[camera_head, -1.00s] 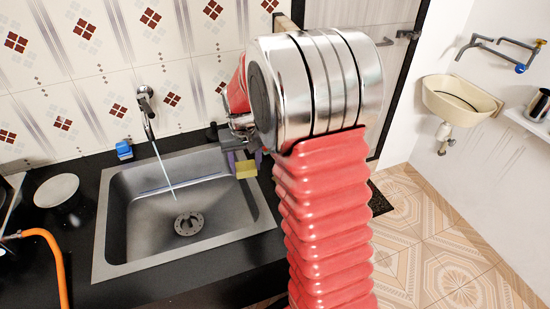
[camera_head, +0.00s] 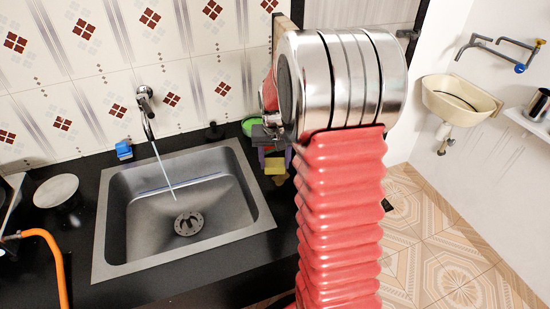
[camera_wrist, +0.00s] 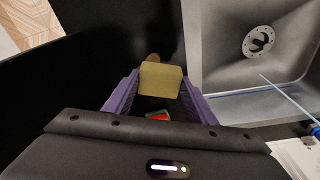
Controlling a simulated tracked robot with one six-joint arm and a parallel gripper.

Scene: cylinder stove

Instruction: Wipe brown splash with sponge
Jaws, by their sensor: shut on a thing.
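My gripper (camera_head: 274,157) is over the black counter to the right of the sink, with its purple fingers pointing down. It is shut on a yellow sponge (camera_head: 275,167). In the wrist view the sponge (camera_wrist: 160,81) sits between the two purple fingertips of my gripper (camera_wrist: 160,88). A small brown patch (camera_wrist: 152,57), which looks like the brown splash, shows just past the sponge's edge on the counter; the sponge hides part of it. I cannot tell whether the sponge touches the counter.
The steel sink (camera_head: 256,208) with running water is left of my gripper. A green item (camera_head: 249,127) stands behind it near the wall. A red and green thing (camera_wrist: 158,115) lies below my fingers. A blue item (camera_head: 124,150) and an orange hose (camera_head: 55,255) are farther left.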

